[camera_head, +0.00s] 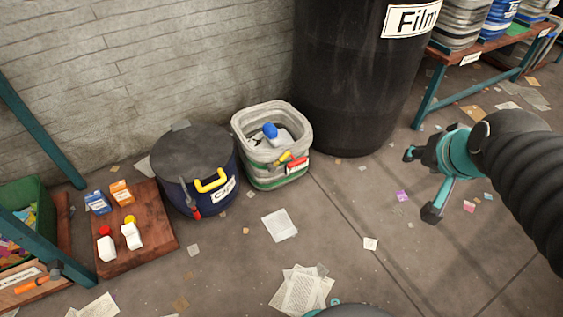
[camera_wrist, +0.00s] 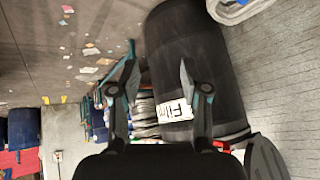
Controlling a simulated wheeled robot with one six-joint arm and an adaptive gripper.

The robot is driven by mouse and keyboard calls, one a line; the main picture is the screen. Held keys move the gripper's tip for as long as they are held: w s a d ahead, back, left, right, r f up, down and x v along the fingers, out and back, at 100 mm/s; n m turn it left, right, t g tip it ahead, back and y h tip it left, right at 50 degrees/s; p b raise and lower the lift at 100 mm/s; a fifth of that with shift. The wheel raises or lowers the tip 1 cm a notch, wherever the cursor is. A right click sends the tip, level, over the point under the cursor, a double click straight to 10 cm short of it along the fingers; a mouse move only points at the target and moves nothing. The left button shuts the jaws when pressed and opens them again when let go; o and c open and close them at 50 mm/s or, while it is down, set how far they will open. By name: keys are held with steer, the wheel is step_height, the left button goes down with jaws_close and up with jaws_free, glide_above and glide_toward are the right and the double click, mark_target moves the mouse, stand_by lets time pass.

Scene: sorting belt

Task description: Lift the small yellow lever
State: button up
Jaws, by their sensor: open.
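A small yellow lever (camera_head: 283,158) sits at the front rim of a white and green tub (camera_head: 258,178), beside a red part. A larger yellow handle (camera_head: 212,181) is on the dark blue lidded bin (camera_head: 185,195) to the left. My gripper (camera_head: 421,183) is at the right of the head view, open and empty, well apart from the tub. In the wrist view my open gripper (camera_wrist: 158,75) has a black barrel (camera_wrist: 185,55) with a "Film" label behind its fingers. I cannot make out the small lever in the wrist view.
The black barrel also stands behind the tub in the head view (camera_head: 347,90). A wooden board (camera_head: 150,255) with bottles and small cartons lies left. A shelf (camera_head: 490,48) with stacked tubs stands back right. Paper scraps litter the floor; the floor between tub and gripper is mostly free.

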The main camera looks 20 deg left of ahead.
steer(key=w+a+f+m+t+y+b, duration=0.15)
steer(key=w+a+f, duration=0.25)
steer(key=w+a, duration=0.4)
steer(key=w+a+f+m+t+y+b, duration=0.1)
steer(key=w+a+f+t, duration=0.15)
steer(key=w+a, duration=0.6)
steer(key=w+a+f+m+t+b, duration=0.2)
steer(key=w+a+f+m, duration=0.1)
steer(key=w+a+f, duration=0.8)
steer(key=m+t+b, duration=0.3)
steer(key=t, duration=0.2)
glide_toward(280, 162)
step_height(280, 162, up, 5)
steer(key=w, duration=0.3)
steer(key=s+f+t, duration=0.2)
steer(key=s+f, duration=0.4)
steer(key=f, duration=0.1)
steer(key=shift+m+h, duration=0.25)
steer(key=x, duration=0.4)
steer(key=b+x, duration=0.1)
steer(key=x, duration=0.8)
steer(key=shift+w+f+b, duration=0.15)
steer(key=shift+f+b, duration=0.1)
steer(key=shift+b, duration=0.05)
jaws_close()
